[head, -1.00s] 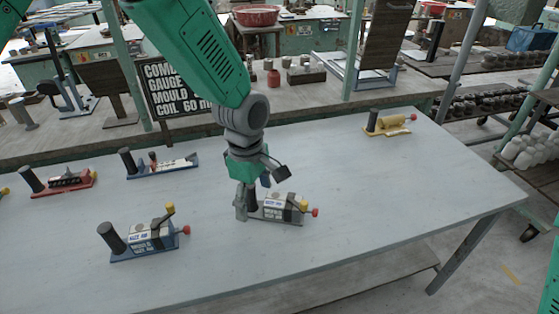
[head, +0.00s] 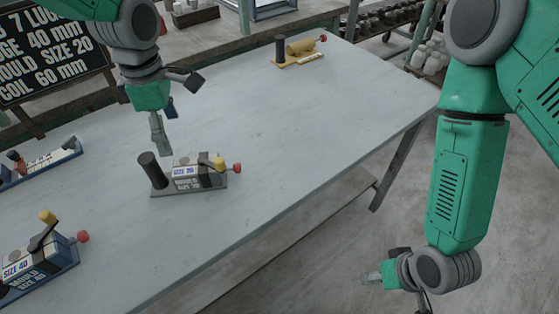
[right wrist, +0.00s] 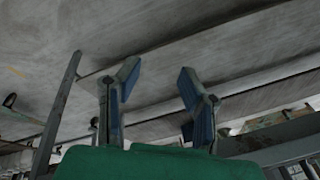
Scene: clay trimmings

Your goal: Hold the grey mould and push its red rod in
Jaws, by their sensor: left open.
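The grey mould (head: 205,181) lies on the table, with a black upright post (head: 152,170) at its left end and a yellow-knobbed lever (head: 219,163) on top. Its red rod (head: 237,168) shows as a red knob sticking out at the right end. My left gripper (head: 161,140) is open, pointing down just behind the post and the mould body, and seems to hold nothing. My right gripper (head: 372,278) is off the table's front right edge, low over the floor. In the right wrist view its fingers (right wrist: 152,95) are spread with nothing between them.
A blue mould (head: 35,265) stands at the front left and another blue one (head: 45,163) behind it. A yellow mould (head: 298,50) stands at the far end. The table (head: 290,130) right of the grey mould is clear. A sign (head: 55,60) stands at the back left.

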